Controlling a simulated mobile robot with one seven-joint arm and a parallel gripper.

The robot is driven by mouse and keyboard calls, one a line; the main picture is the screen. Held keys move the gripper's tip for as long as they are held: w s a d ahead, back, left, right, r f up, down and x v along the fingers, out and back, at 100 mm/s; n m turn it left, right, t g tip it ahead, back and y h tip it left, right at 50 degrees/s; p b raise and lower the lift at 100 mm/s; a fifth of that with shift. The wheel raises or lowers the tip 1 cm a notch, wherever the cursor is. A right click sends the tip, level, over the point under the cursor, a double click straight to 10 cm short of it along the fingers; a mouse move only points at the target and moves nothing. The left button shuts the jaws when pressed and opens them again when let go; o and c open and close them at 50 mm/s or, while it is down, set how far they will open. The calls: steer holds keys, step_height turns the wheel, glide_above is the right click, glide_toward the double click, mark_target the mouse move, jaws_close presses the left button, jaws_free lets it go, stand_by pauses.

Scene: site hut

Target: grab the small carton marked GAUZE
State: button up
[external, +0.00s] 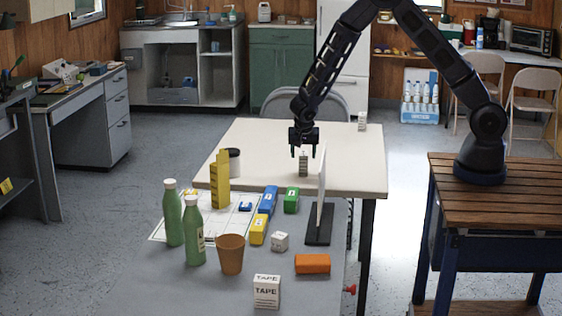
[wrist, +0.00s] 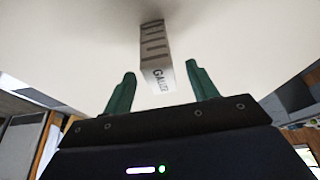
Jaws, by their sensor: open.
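The small carton marked GAUZE (wrist: 156,58) stands on the cream table. In the wrist view its lettering faces my gripper, and it lies just beyond and between the two green fingertips. In the external view the carton (external: 303,165) is a small grey-white box near the middle of the table. My gripper (external: 303,153) points down at it with fingers apart. In the wrist view my gripper (wrist: 161,82) is open and nothing is held between the fingers. I cannot tell whether the fingertips reach down beside the carton.
A white upright panel on a dark base (external: 318,238) stands close to the right of the carton. A second small carton (external: 362,121) is at the table's back right. Bottles, blocks, an orange cup (external: 230,254) and a TAPE box (external: 267,291) fill the grey front table. The cream table (external: 255,140) is mostly clear.

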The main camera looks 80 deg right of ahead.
mark_target(303, 161)
steer(key=shift+x, duration=2.75)
steer(key=shift+r, duration=0.1)
steer(key=c, duration=1.1)
steer(key=shift+o, duration=0.2)
steer(key=shift+r, duration=0.1)
